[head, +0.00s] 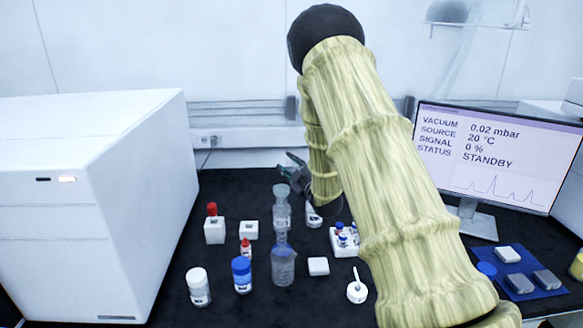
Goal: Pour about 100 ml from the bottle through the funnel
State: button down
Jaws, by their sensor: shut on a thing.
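My gripper (295,170) is dark and partly hidden behind my arm. It looks shut at the upper part of a clear bottle (282,210), though the contact is hard to make out. The clear bottle looks upright and lines up in the picture with a clear vessel (283,270) in front of it. A bluish, see-through shape that looks like the funnel (283,249) sits at the top of that vessel. The liquid levels are too small to tell.
A white-capped jar (198,287), a blue-capped jar (242,275) and a small red-capped bottle (246,249) stand left of the vessel. A white block (318,266) and a vial rack (345,243) are to its right. A monitor (495,155) stands right, a white instrument (85,205) left.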

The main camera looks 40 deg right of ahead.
jog(key=shift+a+f+n+b, duration=0.1)
jog(key=shift+f+n+b, duration=0.2)
jog(key=shift+n+b, duration=0.35)
jog(key=shift+a+n+b, duration=0.1)
jog(key=shift+n+b, duration=0.35)
jog(key=shift+n, duration=0.2)
dwell(0.5)
jog(key=shift+a+f+n+t+y+b, duration=0.2)
jog(key=shift+n+t+y+b, duration=0.1)
jog(key=shift+n+b, duration=0.85)
jog(key=shift+a+n+b, duration=0.15)
jog(key=shift+n+b, duration=0.6)
jog(key=shift+n, duration=0.4)
dwell(0.6)
jog(key=shift+n+y+b, duration=0.4)
jog(key=shift+b, duration=0.4)
dwell(2.5)
